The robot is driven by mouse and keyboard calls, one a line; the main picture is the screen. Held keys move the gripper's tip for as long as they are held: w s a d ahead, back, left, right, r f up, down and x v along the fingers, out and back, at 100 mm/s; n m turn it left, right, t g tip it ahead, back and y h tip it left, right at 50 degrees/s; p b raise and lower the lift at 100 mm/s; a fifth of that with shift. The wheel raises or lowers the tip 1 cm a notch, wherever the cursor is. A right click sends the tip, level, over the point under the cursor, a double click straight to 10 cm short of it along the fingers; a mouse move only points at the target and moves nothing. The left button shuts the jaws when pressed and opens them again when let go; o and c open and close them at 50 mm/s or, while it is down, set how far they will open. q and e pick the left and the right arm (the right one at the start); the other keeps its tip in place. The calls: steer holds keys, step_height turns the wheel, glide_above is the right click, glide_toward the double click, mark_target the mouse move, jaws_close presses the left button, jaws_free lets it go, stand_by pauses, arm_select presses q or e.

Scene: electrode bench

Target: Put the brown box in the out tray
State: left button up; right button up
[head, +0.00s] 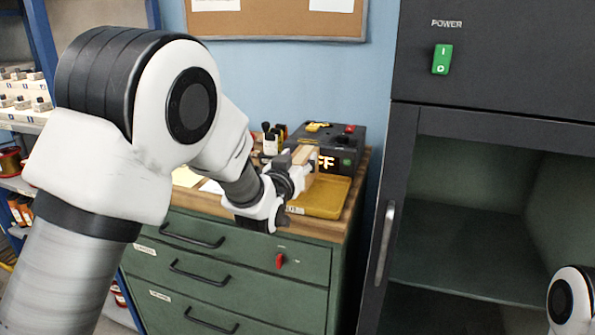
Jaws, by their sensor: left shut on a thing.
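The brown box (305,156) is a small tan block at the end of my left arm in the head view. My left gripper (296,168) is shut on it, and the gripper and wrist hide part of it. The box is over or at the left part of the mustard-yellow tray (328,198); I cannot tell whether it touches the tray. The tray lies on the wooden top of the green cabinet and has a small label on its front, too small to read. My right gripper is out of view.
A dark device (346,143) with a lit display stands behind the tray. The green drawer cabinet (240,262) has a red key or knob (280,260). A tall dark cabinet (470,215) stands open at the right. Shelves (22,125) with small parts are at the left.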

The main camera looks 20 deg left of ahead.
arm_select(q)
step_height(320, 180, down, 3)
steer(key=shift+w+a, duration=0.1)
steer(key=shift+f+b, duration=0.15)
steer(key=shift+b, duration=0.15)
steer(key=o, duration=1.4)
steer(key=shift+o, duration=0.2)
